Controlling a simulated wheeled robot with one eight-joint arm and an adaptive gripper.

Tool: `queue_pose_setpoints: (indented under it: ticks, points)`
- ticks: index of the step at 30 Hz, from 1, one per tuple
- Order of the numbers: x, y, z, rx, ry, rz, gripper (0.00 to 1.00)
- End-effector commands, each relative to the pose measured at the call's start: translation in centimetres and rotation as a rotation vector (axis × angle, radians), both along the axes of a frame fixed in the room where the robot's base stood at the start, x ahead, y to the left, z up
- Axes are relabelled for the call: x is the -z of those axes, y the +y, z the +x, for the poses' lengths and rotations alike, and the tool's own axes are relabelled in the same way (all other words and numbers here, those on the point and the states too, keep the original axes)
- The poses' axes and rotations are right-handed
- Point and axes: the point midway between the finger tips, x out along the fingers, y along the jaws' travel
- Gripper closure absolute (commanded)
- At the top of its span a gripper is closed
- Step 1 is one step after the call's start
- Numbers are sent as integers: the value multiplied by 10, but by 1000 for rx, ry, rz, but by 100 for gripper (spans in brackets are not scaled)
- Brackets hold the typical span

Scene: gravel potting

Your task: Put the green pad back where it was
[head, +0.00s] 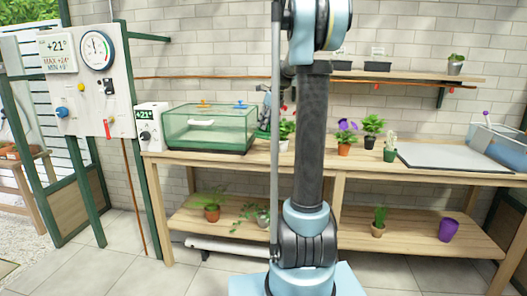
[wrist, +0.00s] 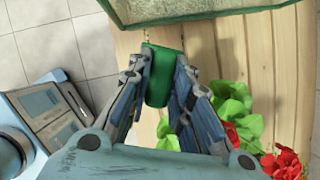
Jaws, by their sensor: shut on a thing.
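The green pad (wrist: 159,92) sits between the two fingers of my gripper (wrist: 163,60) in the wrist view. My gripper is shut on it and holds it over the wooden bench top, near the front edge. In the head view my gripper (head: 265,118) is partly hidden behind my own arm, just right of the glass case; the pad cannot be made out there. Whether the pad touches the bench is unclear.
A green-framed glass case (head: 208,130) stands left on the bench (head: 350,163). A red-flowered plant (wrist: 288,163) is close to my gripper's right. A purple-flowered pot (head: 345,146), other plants and a grey tray (head: 455,156) stand further right.

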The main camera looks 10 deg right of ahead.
Motion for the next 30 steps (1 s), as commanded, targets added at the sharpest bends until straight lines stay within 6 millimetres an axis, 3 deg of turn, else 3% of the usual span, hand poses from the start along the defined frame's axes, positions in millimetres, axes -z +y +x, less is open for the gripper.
queue_pose_setpoints:
  ticks: [6, 14, 21, 29, 30]
  points:
    - [36, -1, 0, 1, -1, 0, 100]
    - [54, -1, 0, 1, 0, 1, 100]
    - [84, 0, 0, 0, -1, 1, 100]
    - [91, 2, 0, -2, 0, 0, 99]
    - [91, 2, 0, -4, 1, 0, 74]
